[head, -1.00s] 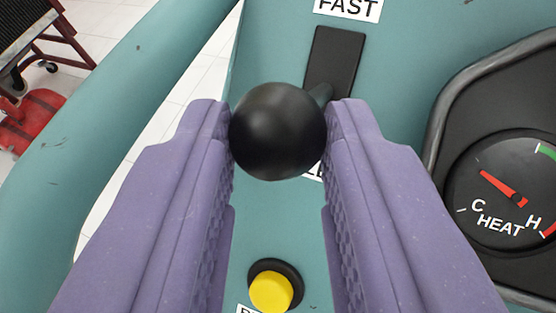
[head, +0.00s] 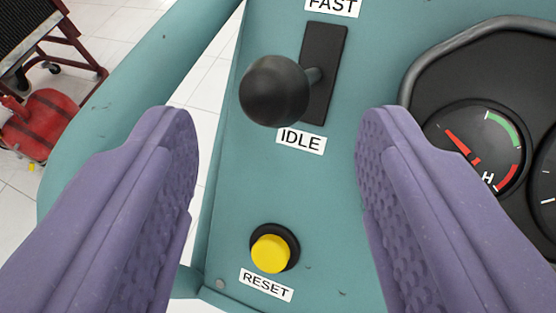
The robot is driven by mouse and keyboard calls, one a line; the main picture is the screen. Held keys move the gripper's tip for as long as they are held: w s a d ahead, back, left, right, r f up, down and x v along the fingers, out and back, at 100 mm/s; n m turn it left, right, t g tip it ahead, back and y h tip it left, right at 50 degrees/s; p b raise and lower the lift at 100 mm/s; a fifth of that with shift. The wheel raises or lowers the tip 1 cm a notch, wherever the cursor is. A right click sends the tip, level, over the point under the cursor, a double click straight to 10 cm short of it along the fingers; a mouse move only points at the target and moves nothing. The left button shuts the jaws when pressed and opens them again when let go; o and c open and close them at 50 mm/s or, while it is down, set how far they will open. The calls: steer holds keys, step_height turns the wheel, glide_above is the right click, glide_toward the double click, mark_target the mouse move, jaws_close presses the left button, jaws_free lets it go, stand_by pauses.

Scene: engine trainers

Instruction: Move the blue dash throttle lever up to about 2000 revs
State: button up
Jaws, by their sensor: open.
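The throttle lever has a round black knob (head: 274,90), not a blue one, on a short grey stem. The stem comes out of a black slot plate (head: 325,60) at about mid-length. The FAST label (head: 333,6) is above the slot and the IDLE label (head: 301,141) below it. My gripper (head: 280,115) is open and empty, its purple padded fingers wide apart. The fingertips sit to the left and right of the knob and slightly below it in the picture, clear of it. No revs reading can be made out.
A yellow RESET button (head: 270,253) lies lower on the teal panel. A heat gauge (head: 477,148) with a red needle is on the right, with another dial cut off at the edge. A teal tube (head: 140,85) runs along the left. A red cart stands beyond.

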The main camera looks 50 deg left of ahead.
steer(key=v, duration=0.4)
steer(key=shift+s+p, duration=0.1)
steer(key=shift+p, duration=0.2)
steer(key=w+d+r+m+t+h+b, duration=0.15)
steer(key=w+d+r+h, duration=0.3)
steer(key=r, duration=0.65)
steer(key=w+d+r+m+t+h+b, duration=0.1)
steer(key=w+d+r+t+h+b, duration=0.3)
steer(key=r, duration=0.8)
steer(key=s+d+r+m, duration=0.1)
steer(key=s+d+r, duration=0.1)
steer(key=r, duration=0.5)
steer(key=s+d+r+m, duration=0.1)
steer(key=s+r, duration=0.1)
steer(key=r, duration=0.5)
steer(key=s+r+m+b, duration=0.2)
steer(key=s+r, duration=1.2)
steer(key=r, duration=0.1)
